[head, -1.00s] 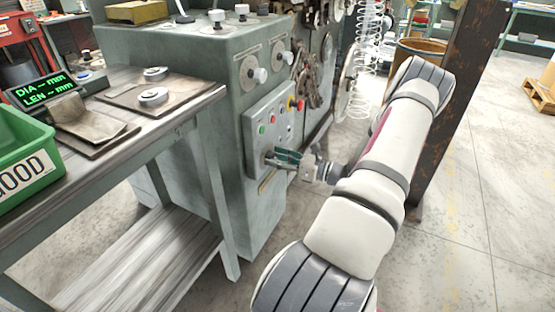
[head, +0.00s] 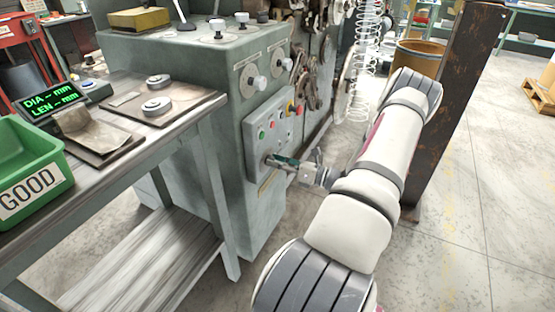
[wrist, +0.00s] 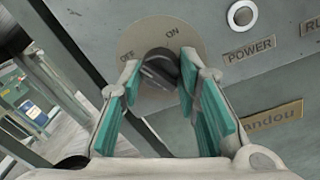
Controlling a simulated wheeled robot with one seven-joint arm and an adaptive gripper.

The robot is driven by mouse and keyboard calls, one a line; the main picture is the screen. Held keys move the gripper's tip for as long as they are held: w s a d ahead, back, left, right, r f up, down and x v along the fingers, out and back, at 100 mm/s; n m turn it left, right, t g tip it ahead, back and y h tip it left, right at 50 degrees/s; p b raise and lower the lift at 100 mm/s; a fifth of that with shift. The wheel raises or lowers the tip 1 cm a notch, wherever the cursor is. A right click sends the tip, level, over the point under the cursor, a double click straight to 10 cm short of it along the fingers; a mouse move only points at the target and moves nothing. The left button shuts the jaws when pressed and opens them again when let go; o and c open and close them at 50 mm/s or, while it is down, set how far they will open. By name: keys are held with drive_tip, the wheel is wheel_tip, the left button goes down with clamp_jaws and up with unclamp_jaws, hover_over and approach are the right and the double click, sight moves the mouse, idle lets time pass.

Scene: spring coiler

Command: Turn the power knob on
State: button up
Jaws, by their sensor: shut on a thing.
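The power knob (wrist: 160,62) is dark and sits on a round grey-beige dial plate (wrist: 133,38) marked OFF on the left and ON at the upper right. In the wrist view it is between the teal-padded fingers of my gripper (wrist: 160,80), which is shut on it. The fingers hide parts of the knob, and I cannot tell exactly which mark it points to. A POWER label (wrist: 250,50) is to the right of the dial.
Coloured buttons (head: 272,124) and a red-and-yellow knob (head: 297,108) are on the panel above my gripper. A workbench (head: 205,108) with a green GOOD bin (head: 45,160) is to the left. A rusty post (head: 455,110) stands right of my arm.

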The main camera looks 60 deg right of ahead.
drive_tip(key=shift+m+t+h+p, duration=0.25)
drive_tip(key=shift+m+p, duration=1)
drive_tip(key=shift+m, duration=2.5)
drive_tip(key=shift+m+t+h+p, duration=0.25)
drive_tip(key=shift+m+p, duration=0.95)
drive_tip(key=shift+m, duration=2.55)
drive_tip(key=shift+f+m, duration=0.1)
drive_tip(key=shift+m, duration=0.2)
drive_tip(key=o, duration=1.2)
drive_tip(key=shift+c, duration=0.2)
drive_tip(key=shift+s, duration=0.15)
drive_tip(key=s, duration=1.1)
drive_tip(key=shift+s+d+f, duration=0.4)
